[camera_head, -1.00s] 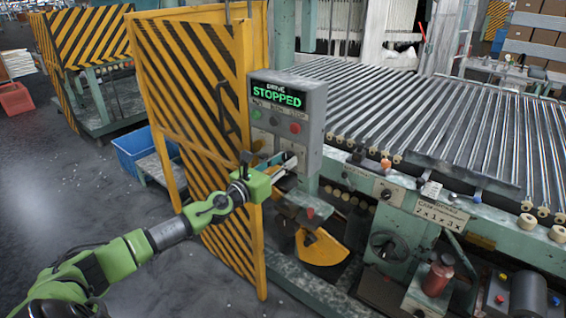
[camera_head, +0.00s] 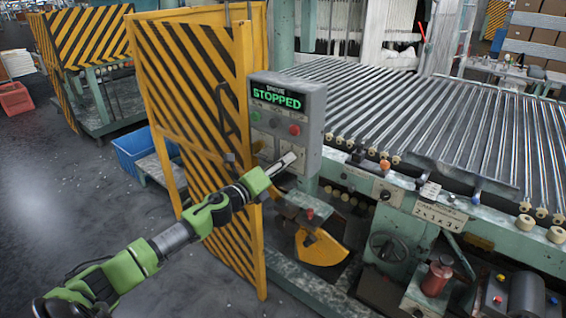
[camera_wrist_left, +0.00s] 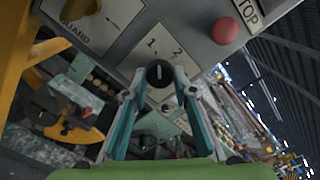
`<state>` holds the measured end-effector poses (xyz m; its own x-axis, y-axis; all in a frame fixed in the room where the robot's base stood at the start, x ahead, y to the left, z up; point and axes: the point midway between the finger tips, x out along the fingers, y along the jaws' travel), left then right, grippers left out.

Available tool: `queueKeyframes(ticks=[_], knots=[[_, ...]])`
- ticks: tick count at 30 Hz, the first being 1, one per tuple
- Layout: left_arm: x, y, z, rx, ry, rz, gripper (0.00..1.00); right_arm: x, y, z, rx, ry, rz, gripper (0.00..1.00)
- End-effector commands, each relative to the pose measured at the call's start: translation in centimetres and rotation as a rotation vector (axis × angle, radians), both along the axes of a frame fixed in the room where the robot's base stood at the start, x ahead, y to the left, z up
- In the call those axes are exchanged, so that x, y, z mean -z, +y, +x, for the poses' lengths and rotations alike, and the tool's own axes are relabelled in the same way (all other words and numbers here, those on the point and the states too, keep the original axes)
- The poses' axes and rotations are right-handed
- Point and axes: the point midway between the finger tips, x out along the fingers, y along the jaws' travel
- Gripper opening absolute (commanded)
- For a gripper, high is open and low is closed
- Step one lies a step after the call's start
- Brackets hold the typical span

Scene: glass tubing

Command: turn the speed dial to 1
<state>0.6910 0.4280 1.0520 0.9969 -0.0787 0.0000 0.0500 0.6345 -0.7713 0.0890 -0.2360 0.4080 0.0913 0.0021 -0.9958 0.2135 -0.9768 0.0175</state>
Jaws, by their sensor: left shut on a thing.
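The speed dial (camera_wrist_left: 160,73) is a small black knob with a white line on a plate marked 1 and 2. In the left wrist view its line points up in the picture, between the two figures and nearer the 1. My left gripper (camera_wrist_left: 160,82) has a finger on each side of the knob and is shut on it. In the head view my left gripper (camera_head: 287,161) is at the lower front of the grey control box (camera_head: 313,130) and hides the dial. My right gripper is not in view.
The box's display (camera_head: 277,96) reads STOPPED. A red button (camera_head: 295,130) and a green button (camera_head: 255,116) sit above my gripper; the red button (camera_wrist_left: 225,31) also shows in the wrist view. A yellow-black striped guard (camera_head: 205,100) stands close left of the box.

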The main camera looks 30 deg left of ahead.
Motion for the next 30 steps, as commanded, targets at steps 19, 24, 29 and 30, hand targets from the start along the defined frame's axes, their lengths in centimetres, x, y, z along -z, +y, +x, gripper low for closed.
queueKeyframes(ticks=[19, 24, 29, 30], knots=[[-0.07, 0.05, 0.01, -0.001, 0.014, -0.182, 0.04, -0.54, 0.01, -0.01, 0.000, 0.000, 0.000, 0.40], [-0.07, 0.04, 0.01, -0.002, 0.013, -0.184, 0.04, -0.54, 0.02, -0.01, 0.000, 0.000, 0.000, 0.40], [-0.07, 0.04, 0.02, -0.002, 0.013, -0.184, 0.38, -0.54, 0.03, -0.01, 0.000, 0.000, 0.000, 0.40], [-0.07, 0.04, 0.02, -0.002, 0.013, -0.183, 0.42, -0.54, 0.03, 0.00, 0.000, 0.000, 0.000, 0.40]])
